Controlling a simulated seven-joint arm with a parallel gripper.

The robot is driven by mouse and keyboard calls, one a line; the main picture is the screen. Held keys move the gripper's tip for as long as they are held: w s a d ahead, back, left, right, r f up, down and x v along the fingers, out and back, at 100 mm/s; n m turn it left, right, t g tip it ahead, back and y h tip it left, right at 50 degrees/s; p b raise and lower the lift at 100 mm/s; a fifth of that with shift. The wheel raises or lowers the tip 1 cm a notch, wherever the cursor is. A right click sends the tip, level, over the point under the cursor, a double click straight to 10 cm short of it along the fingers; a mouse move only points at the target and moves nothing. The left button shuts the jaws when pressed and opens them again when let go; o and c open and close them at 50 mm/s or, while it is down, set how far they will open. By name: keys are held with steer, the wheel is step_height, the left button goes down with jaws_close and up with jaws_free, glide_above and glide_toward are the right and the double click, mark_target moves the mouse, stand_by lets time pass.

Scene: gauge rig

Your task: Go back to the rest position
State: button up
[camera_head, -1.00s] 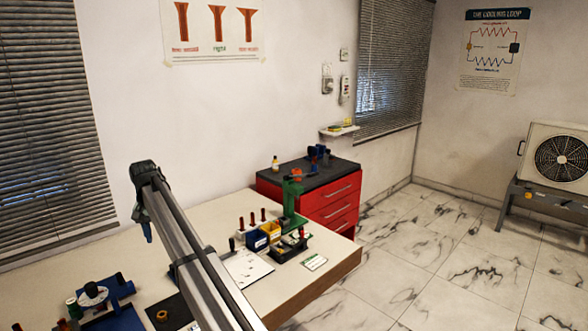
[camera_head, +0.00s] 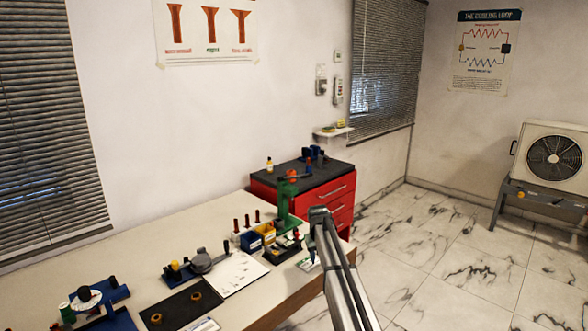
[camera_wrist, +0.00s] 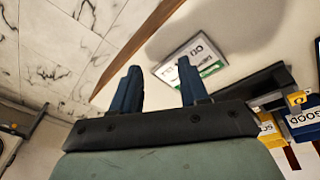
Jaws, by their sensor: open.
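In the wrist view my gripper (camera_wrist: 158,82) shows two dark blue fingers standing well apart with nothing between them. It is over the table's edge, and a white card with a green strip (camera_wrist: 197,58) lies beyond the fingers. In the head view my arm reaches up from the bottom right to its elbow-like end (camera_head: 319,213) near the table's right corner. The fingers cannot be made out clearly there.
A red drawer cabinet (camera_head: 340,200) stands behind. Open floor lies right.

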steer(key=s+d+f, duration=0.2)
steer(key=d+f, duration=0.3)
steer(key=d, duration=0.8)
steer(key=s+a+f+g, duration=0.3)
steer(key=s+f, duration=2)
steer(key=s+f+g, duration=0.1)
steer(key=s+f, duration=0.2)
steer(key=s, duration=0.4)
steer(key=s+a+f+m+g, duration=0.1)
steer(key=s+f, duration=0.2)
steer(key=s, duration=0.4)
steer(key=s+f+g, duration=0.1)
steer(key=s+f, duration=0.2)
steer(key=s, duration=0.3)
steer(key=s+f+g, duration=0.1)
steer(key=s, duration=1.1)
steer(key=s+a+f+g, duration=0.1)
steer(key=s, duration=1.2)
steer(key=shift+s+a+f+m+g+y, duration=0.15)
steer(key=shift+a+f+m+g+y, duration=0.15)
steer(key=shift+f+m+g+y, duration=0.1)
